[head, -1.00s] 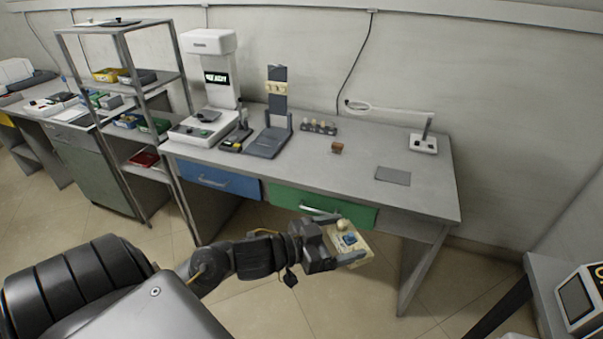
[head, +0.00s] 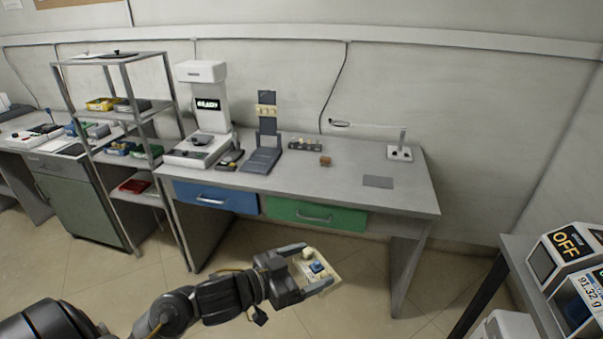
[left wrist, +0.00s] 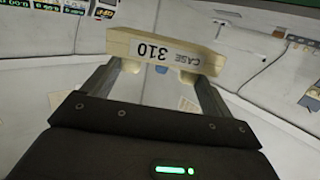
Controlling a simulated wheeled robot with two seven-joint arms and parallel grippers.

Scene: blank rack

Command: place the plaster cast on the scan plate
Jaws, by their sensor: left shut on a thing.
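My left gripper (head: 306,268) is shut on a cream case tray (head: 327,285), held in the air in front of the bench. A small blue piece (head: 317,267) and a pale cream lump (head: 307,253) sit in the tray. The lump may be the plaster cast; it is too small to be sure. In the left wrist view the tray (left wrist: 165,50) is between both fingers, its label "CASE 310" upside down. A white scanner (head: 211,108) with a lit display stands on the bench, with a dark round plate (head: 200,139) on its base. My right gripper is not in view.
A grey bench (head: 340,180) has blue and green drawers. A dark stand (head: 264,150), a row of small pieces (head: 306,144), a brown block (head: 325,160), a grey mat (head: 378,181) and a lamp (head: 400,152) are on it. A metal shelf (head: 120,110) stands left of the scanner.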

